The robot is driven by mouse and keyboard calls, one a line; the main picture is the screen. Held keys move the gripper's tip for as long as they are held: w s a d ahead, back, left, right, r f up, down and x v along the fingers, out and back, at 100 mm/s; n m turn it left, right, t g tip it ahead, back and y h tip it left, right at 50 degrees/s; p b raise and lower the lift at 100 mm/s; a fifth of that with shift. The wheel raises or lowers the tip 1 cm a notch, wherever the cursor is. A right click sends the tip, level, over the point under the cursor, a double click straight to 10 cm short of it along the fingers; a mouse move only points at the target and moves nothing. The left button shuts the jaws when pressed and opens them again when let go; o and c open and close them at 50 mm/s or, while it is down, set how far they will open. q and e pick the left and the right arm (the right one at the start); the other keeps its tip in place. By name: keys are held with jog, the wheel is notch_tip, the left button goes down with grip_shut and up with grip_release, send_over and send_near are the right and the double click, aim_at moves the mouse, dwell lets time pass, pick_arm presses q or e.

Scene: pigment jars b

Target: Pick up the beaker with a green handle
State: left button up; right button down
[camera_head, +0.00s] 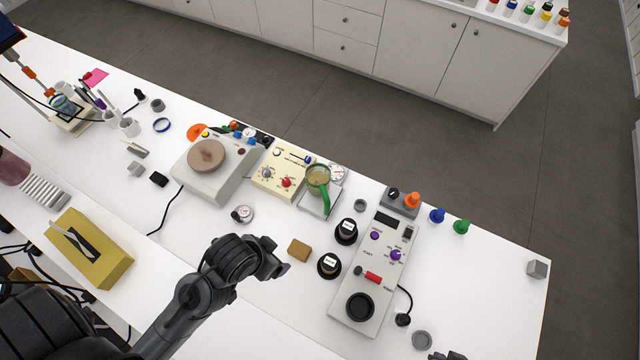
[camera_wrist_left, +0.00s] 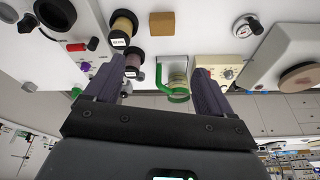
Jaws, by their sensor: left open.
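The beaker (camera_head: 317,176) is clear with yellowish contents and a green handle (camera_head: 325,197). It stands upright on a small pale square plate, right of the cream control box. My left gripper (camera_head: 273,262) is above the bench, nearer to me and left of the beaker, apart from it. In the left wrist view the open left gripper (camera_wrist_left: 160,85) is empty, and the beaker (camera_wrist_left: 179,82) with its green handle shows beyond and between the fingers. A dark piece at the bottom edge of the head view (camera_head: 447,356) may be my right gripper; its jaws cannot be made out.
Two dark-lidded jars (camera_head: 346,231) and a tan block (camera_head: 299,250) lie between my left gripper and the grey control unit (camera_head: 377,270). The cream box (camera_head: 282,172) and a hotplate (camera_head: 212,165) stand left of the beaker. Green and blue stoppers (camera_head: 461,227) sit near the far edge.

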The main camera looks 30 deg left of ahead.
pick_arm(q)
jog(key=c, duration=0.5)
